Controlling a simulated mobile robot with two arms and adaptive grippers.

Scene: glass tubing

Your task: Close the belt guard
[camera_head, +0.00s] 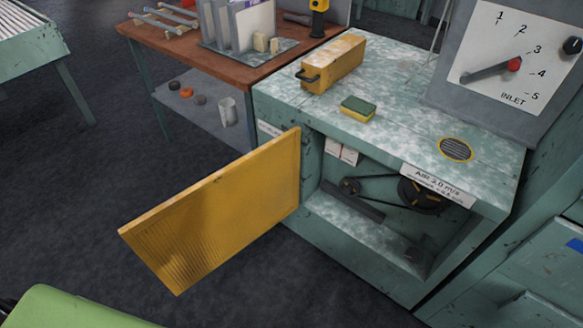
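The belt guard (222,212) is a yellow panel with a ribbed lower part. It is hinged at the left side of the opening in the green cabinet (345,262) and stands swung wide open toward the lower left. Inside the opening, a dark belt (380,178) runs between a small pulley (349,187) on the left and a larger pulley (420,194) on the right. Neither of my grippers shows in the head view.
A yellow box with a handle (331,64) and a sponge (358,108) lie on the cabinet top. An inlet dial panel (512,62) rises at the right. A wooden workbench (185,37) stands behind left. A green rounded thing (75,310) is at lower left. Floor is clear around the guard.

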